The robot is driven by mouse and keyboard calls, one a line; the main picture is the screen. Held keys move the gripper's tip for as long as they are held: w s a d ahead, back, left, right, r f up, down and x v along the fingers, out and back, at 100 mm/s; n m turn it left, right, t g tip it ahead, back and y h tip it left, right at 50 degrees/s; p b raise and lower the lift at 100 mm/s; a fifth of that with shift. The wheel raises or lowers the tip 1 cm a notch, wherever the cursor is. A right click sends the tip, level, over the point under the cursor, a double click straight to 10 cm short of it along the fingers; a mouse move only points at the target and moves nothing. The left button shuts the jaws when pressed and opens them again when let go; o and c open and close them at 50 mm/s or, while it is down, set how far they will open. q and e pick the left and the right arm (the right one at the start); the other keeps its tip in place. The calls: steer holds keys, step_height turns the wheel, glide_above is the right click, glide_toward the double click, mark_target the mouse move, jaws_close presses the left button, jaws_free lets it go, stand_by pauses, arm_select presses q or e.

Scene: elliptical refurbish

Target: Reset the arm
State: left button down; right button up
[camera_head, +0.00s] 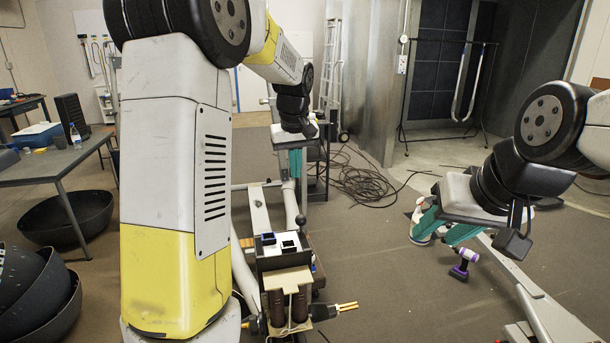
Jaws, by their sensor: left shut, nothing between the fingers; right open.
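My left arm fills the left and centre of the head view, its white and yellow links reaching up and forward. My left gripper (290,165) has teal fingers pointing down near the middle of the view. It is shut and empty, above a white machine frame. My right gripper (443,234) hangs at the right with its teal fingers apart and nothing between them. A purple and black drill-like tool (463,265) shows just beyond and below its fingers. A white bottle-like object (420,232) is partly hidden behind the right gripper's left finger.
A cart (282,262) with small boxes and brown cylinders stands low in the centre. Coiled cables (365,180) lie on the floor behind it. A grey table (45,165) and dark bowls (35,290) are at the left. A metal rack (440,95) stands at the back right.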

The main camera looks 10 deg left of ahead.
arm_select(q)
steer(key=s+r+m+t+h, duration=0.1)
steer(key=s+m, duration=0.1)
steer(key=s, duration=1.2)
steer(key=s+r+m+t+h, duration=0.1)
steer(key=s+r+m+t, duration=0.1)
steer(key=s, duration=1.2)
steer(key=shift+s+r+m+h, duration=0.2)
steer(key=shift+r+m+h, duration=0.1)
steer(key=shift+m, duration=0.2)
